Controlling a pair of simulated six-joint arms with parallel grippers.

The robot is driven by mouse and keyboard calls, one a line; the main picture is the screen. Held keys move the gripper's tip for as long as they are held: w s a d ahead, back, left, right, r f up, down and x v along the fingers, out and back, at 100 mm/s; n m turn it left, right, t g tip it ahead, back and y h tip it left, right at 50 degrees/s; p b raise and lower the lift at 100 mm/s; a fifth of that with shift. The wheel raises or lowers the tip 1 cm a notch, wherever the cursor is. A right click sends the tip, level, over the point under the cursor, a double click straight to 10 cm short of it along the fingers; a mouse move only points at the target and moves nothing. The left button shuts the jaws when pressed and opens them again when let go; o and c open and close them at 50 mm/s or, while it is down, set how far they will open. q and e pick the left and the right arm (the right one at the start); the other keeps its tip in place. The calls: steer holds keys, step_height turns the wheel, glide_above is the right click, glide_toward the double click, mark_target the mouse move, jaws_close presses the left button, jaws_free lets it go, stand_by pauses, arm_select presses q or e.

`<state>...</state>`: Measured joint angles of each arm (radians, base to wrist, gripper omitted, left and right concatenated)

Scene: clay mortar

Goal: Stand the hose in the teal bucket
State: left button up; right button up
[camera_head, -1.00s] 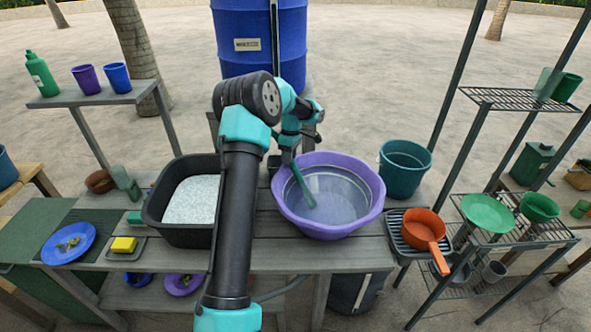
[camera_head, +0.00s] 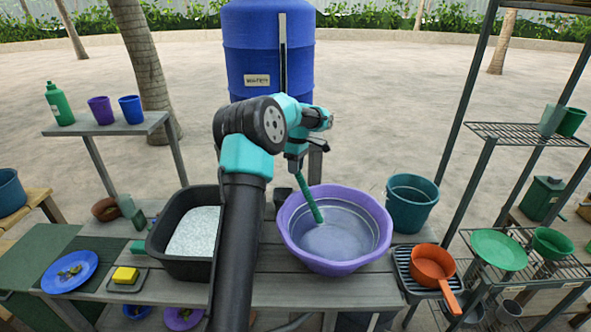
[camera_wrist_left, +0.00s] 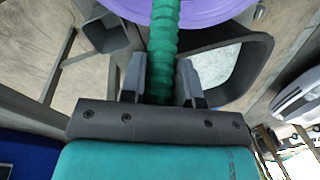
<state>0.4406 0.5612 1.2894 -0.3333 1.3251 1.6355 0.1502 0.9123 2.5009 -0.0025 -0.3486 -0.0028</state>
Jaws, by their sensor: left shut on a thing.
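The green ribbed hose (camera_head: 308,196) slants down from my left gripper (camera_head: 296,164), its lower end inside or over the purple basin (camera_head: 290,245). I cannot tell whether that end touches the basin. The left wrist view shows the hose (camera_wrist_left: 163,40) between the two fingers of my left gripper (camera_wrist_left: 160,82), which is shut on it. The teal bucket (camera_head: 411,205) stands upright on the bench, behind and right of the basin, apart from hose and gripper. My right gripper is not in view.
A black tub (camera_head: 165,235) of white grains sits left of my left arm. A blue barrel (camera_head: 265,60) stands behind the bench. An orange pan (camera_head: 432,265) lies on a rack in front of the bucket. A wire shelf (camera_head: 515,134) rises at the right.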

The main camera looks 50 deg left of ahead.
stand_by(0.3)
arm_select(q)
steer(key=a+r, duration=0.5)
steer(key=r, duration=0.3)
steer(key=shift+s+a+r, duration=0.2)
steer(key=shift+s+r, duration=0.05)
steer(key=shift+s, duration=0.1)
stand_by(1.2)
